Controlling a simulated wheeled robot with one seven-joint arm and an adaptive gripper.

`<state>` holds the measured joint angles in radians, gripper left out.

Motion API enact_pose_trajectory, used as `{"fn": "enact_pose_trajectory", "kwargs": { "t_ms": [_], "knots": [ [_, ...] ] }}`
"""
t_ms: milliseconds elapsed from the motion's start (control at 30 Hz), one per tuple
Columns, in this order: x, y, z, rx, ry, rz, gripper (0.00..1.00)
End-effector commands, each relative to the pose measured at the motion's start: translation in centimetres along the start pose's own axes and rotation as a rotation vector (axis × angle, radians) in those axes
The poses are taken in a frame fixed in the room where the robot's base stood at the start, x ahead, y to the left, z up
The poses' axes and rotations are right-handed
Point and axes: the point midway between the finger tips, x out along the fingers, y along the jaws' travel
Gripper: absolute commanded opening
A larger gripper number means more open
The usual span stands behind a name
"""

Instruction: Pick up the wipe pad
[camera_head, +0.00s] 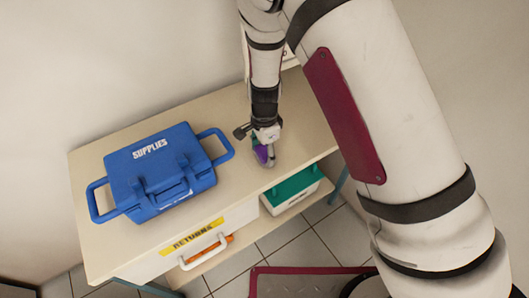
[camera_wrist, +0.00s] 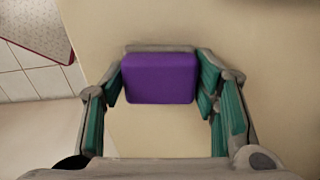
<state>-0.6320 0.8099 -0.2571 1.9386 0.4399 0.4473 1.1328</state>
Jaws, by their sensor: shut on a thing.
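The wipe pad looks like a small purple block (camera_wrist: 160,78) with rounded corners in the wrist view. My gripper (camera_wrist: 160,85) is shut on it, with a teal-padded finger at its left and right sides. In the head view the purple pad (camera_head: 262,153) shows at the end of my arm, partly hidden by my gripper (camera_head: 265,155). It is over the right part of the table (camera_head: 225,180). I cannot tell whether the pad touches the tabletop or is raised.
A blue case marked SUPPLIES (camera_head: 158,172) with two side handles stands on the table's left part. Below the top are a RETURNS bin (camera_head: 195,240) and a green-lidded white box (camera_head: 290,192). The tabletop between case and gripper is clear.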

Motion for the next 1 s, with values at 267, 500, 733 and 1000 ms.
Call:
{"fn": "enact_pose_trajectory", "kwargs": {
  "t_ms": [267,500,733,1000],
  "knots": [
    [-1.2,-0.1,0.0,0.0,0.001,-0.002,0.31],
    [-3.7,1.0,0.9,-0.003,-0.001,0.003,0.31],
    [-4.2,5.3,4.5,-0.004,-0.001,0.002,0.31],
    [-4.8,10.1,8.4,-0.003,0.0,0.001,0.31]
  ]
}}
